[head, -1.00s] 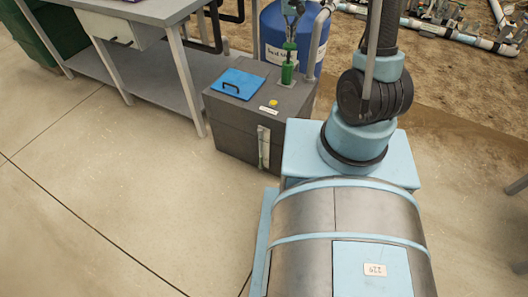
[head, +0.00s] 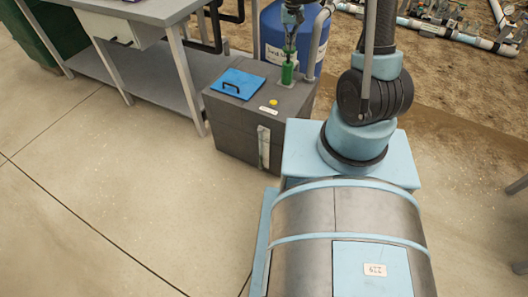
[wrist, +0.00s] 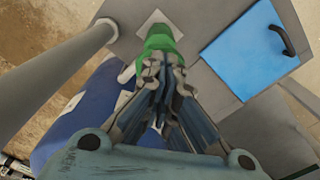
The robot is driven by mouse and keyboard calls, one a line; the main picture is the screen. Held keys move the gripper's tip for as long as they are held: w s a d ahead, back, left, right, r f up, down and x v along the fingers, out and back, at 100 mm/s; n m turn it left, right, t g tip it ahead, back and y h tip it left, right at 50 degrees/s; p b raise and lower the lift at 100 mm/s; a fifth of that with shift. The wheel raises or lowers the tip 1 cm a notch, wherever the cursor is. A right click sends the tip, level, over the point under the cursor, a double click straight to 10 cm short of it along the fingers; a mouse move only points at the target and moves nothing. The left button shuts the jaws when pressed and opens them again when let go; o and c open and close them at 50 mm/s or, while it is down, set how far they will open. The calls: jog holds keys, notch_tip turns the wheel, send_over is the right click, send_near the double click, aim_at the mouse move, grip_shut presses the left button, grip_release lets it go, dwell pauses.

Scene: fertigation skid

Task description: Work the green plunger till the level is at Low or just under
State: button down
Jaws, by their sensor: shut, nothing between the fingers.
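The green plunger (head: 288,73) stands upright on top of the grey box-shaped tank (head: 232,130). It also shows in the wrist view (wrist: 158,38), on a pale square plate. My gripper (head: 290,44) is shut and empty, pointing down over the plunger. In the wrist view my gripper's fingertips (wrist: 164,62) are at the plunger's top and partly hide it; contact is hard to tell. A narrow pale level gauge (head: 263,147) runs down the tank's front. Its marks and the level are too small to read.
A blue lid with a black handle (head: 238,83) and a yellow button (head: 273,102) are on the tank top. A blue drum (head: 275,35) stands behind. A grey pipe (wrist: 55,60) rises close to my gripper. A workbench (head: 150,12) stands left; the floor in front is clear.

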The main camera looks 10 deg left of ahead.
jog(key=shift+f, duration=2.05)
jog(key=shift+r, duration=3.7)
jog(key=shift+f, duration=3.75)
